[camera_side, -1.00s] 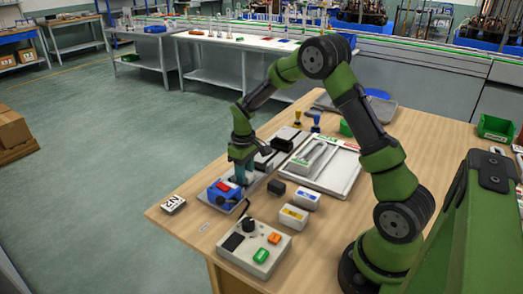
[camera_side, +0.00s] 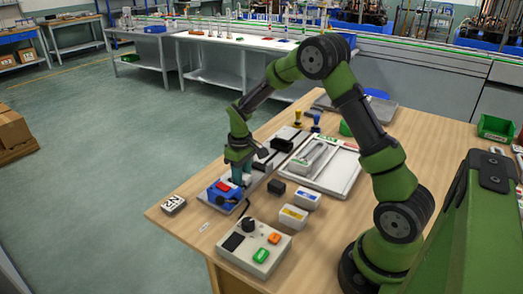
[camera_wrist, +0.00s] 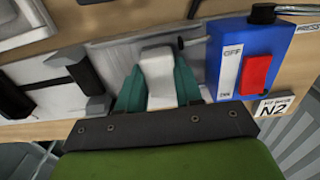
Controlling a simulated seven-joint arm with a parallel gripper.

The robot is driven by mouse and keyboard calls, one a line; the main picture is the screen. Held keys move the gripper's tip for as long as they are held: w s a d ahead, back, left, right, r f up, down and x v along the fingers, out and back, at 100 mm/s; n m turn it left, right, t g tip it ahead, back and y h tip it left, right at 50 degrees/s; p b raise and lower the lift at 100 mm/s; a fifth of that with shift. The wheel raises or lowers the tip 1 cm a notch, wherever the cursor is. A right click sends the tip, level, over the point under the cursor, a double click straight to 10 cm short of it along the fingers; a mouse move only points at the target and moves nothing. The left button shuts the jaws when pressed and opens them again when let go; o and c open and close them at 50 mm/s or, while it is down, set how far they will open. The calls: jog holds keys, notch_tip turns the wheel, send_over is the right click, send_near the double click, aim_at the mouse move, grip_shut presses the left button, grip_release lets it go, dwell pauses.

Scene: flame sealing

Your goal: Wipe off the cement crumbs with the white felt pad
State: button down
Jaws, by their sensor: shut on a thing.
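My gripper (camera_side: 238,177) is over the pale fixture plate on the wooden table, just behind the blue box (camera_side: 221,193) with its red switch. In the wrist view its two teal fingers (camera_wrist: 158,90) are shut on the sides of a white block, which I take to be the white felt pad (camera_wrist: 156,72). The pad lies over the plate, left of the blue box (camera_wrist: 226,50). I cannot tell whether its underside touches the plate. The pad is too small to make out in the side view. I cannot make out any cement crumbs.
Black clamp blocks (camera_wrist: 88,72) stand on the fixture left of the pad. A control box (camera_side: 253,248) with buttons sits at the table's front. Two white boxes (camera_side: 293,217) and a small black block (camera_side: 276,188) lie nearby. A white tray (camera_side: 340,183) is to the right.

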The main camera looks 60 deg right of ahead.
jog(key=shift+a, duration=0.3)
jog(key=shift+d, duration=0.15)
jog(key=shift+d+f, duration=0.2)
jog(key=shift+d, duration=1.1)
jog(key=shift+s+a, duration=0.1)
jog(key=shift+a, duration=1.4)
jog(key=shift+d, duration=1.5)
